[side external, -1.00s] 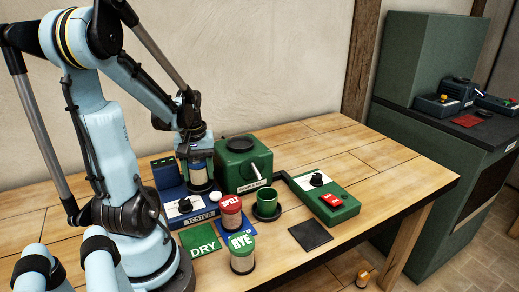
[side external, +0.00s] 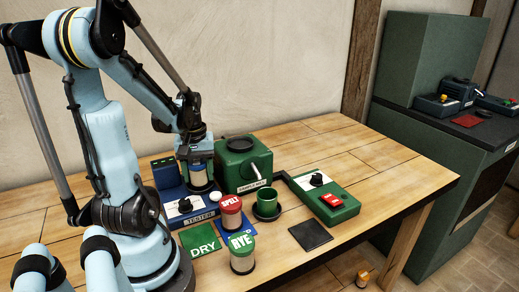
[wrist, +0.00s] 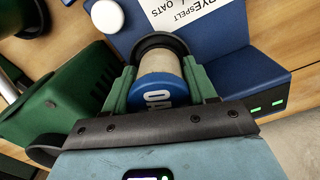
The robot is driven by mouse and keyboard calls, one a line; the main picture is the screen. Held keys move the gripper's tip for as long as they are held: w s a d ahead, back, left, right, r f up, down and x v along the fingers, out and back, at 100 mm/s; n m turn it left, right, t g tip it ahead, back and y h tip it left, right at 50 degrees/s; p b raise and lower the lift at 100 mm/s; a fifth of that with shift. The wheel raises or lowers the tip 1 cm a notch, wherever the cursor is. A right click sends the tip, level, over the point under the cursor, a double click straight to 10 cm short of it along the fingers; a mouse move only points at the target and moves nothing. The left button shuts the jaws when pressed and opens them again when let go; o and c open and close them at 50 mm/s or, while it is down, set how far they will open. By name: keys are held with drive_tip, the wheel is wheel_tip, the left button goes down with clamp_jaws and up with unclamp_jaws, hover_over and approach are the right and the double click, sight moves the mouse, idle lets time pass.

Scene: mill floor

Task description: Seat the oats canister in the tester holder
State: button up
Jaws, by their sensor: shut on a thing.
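The oats canister has a blue lid with white letters and a pale body. It shows in the wrist view (wrist: 160,68) and in the side view (side external: 202,174). My gripper (side external: 197,152) is shut on it near the lid; the green fingers flank the lid in the wrist view (wrist: 163,80). The canister's lower end is at the dark round holder (wrist: 177,42) of the blue tester (side external: 199,218). I cannot tell whether its base rests fully on the holder floor.
A green mill (side external: 243,165) stands close to the right of my gripper. A red-lidded spelt canister (side external: 231,212), a green-lidded rye canister (side external: 242,253) and a green cup (side external: 267,200) stand in front. A green switch box (side external: 325,200) is further right. The right table end is clear.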

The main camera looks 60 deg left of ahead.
sight(197, 161)
drive_tip(key=shift+f, duration=0.4)
drive_tip(key=o, duration=0.9)
drive_tip(key=shift+r, duration=5.5)
drive_tip(key=w+d+m+t, duration=0.2)
drive_tip(key=w+d+m, duration=0.2)
drive_tip(key=d, duration=0.3)
drive_tip(key=w+d+f+m+t, duration=0.1)
drive_tip(key=w+d+m, duration=0.3)
drive_tip(key=d, duration=0.4)
drive_tip(key=w+d+m+t, duration=0.4)
drive_tip(key=d+m, duration=0.2)
drive_tip(key=d, duration=0.2)
drive_tip(key=shift+f, duration=0.3)
